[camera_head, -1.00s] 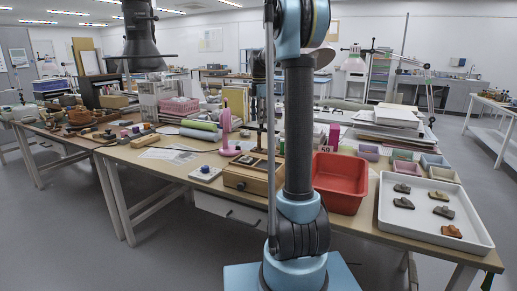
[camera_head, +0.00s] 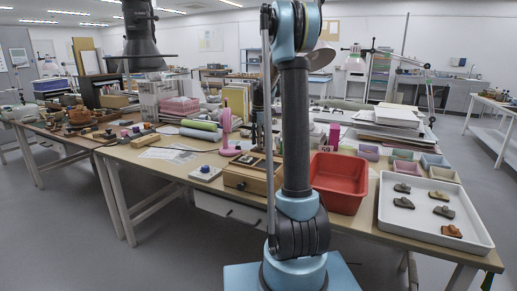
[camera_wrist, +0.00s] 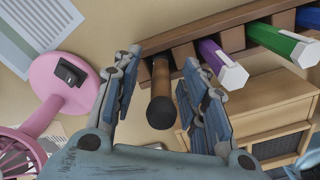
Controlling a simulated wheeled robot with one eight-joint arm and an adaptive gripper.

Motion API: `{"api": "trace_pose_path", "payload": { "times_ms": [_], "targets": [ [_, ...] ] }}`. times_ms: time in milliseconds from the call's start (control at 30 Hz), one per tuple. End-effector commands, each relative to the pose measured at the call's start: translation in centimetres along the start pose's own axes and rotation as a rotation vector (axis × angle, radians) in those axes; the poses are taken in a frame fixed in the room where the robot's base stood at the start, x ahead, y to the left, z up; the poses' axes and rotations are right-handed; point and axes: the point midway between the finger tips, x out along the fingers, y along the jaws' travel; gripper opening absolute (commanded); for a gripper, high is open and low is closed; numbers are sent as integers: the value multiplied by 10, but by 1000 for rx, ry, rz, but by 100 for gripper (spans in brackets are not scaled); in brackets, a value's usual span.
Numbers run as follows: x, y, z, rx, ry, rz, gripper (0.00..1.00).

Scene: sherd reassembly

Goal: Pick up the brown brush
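The brown brush (camera_wrist: 161,105) shows in the wrist view as a short, dark-ended brown cylinder pointing toward the camera, at a wooden rack (camera_wrist: 180,54). My gripper (camera_wrist: 160,70) is open, with one finger on each side of the brush. A gap shows on the left of the brush; the right finger is closer, and I cannot tell whether it touches. In the head view my gripper and the brush are not clearly visible behind my arm.
Purple (camera_wrist: 224,66) and green (camera_wrist: 290,45) handles stand right of the brush in the rack. A wooden drawer box (camera_wrist: 262,108) is beside it. A pink stand (camera_wrist: 62,85) is at left. In the head view, a red bin (camera_head: 340,182) and white tray (camera_head: 435,232) are at right.

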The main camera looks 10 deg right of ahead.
Motion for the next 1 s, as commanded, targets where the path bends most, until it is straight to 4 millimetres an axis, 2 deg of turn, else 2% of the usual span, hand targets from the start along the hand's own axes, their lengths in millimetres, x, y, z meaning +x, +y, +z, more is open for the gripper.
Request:
{"api": "trace_pose_path", "payload": {
  "times_ms": [100, 333, 367, 500, 533, 867, 1000],
  "targets": [
    [7, 0, 0, 0, 0, 0, 40],
    [8, 0, 0, 0, 0, 0, 40],
    [8, 0, 0, 0, 0, 0, 35],
    [8, 0, 0, 0, 0, 0, 3],
    [8, 0, 0, 0, 0, 0, 0],
    [8, 0, -1, -1, 0, 0, 0],
    [0, 0, -1, -1, 0, 0, 0]
  ]
}}
